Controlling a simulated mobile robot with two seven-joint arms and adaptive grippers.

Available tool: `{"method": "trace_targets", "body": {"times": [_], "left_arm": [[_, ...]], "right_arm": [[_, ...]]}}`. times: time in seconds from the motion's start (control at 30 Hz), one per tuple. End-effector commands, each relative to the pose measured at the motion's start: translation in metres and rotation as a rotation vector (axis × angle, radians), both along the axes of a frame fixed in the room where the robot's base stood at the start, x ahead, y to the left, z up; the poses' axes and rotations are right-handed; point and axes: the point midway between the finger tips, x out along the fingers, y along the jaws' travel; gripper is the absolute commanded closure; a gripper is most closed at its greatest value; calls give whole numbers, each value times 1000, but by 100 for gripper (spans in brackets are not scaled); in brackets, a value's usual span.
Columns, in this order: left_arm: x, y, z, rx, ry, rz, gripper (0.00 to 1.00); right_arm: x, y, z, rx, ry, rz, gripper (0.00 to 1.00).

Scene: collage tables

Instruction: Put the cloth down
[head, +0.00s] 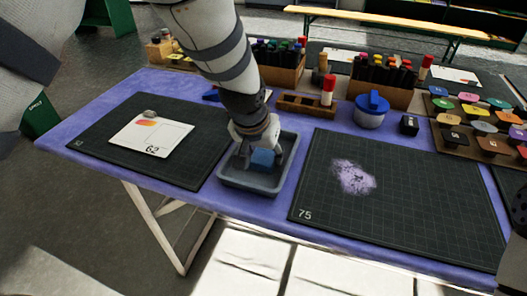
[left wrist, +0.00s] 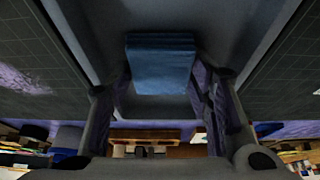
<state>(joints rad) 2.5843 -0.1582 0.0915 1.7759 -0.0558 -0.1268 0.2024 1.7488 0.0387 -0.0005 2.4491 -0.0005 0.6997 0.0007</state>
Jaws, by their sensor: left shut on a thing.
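The cloth (head: 263,159) is a small folded blue block in the grey tray (head: 232,181) in the head view. My left gripper (head: 262,150) reaches down into the tray from above, its fingers on either side of the cloth. In the left wrist view the cloth (left wrist: 160,65) sits between the fingertips, and the tray walls rise around it. My left gripper is shut on the cloth. I cannot tell whether the cloth touches the tray floor. My right gripper is not seen; only a dark part shows at the right edge of the head view.
Left of the tray lies a dark mat (head: 92,130) with a white card (head: 152,136). Right of it a mat marked 75 (head: 400,215) bears a pale purple smudge (head: 352,177). Behind stand a blue-lidded pot (head: 371,109), a wooden holder (head: 305,105), marker boxes and several colored stamps.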

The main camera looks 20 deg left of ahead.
Motion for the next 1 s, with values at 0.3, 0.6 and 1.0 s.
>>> {"method": "trace_targets", "body": {"times": [0.3, 0.6, 1.0], "left_arm": [[-4, 0, -14, 0, 17, -1, 34], [-5, 0, -14, 1, 20, 0, 34], [-31, 2, 82, 0, -6, 0, 34]], "right_arm": [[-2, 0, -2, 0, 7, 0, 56], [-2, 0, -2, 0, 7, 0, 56], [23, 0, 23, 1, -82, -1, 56]]}}
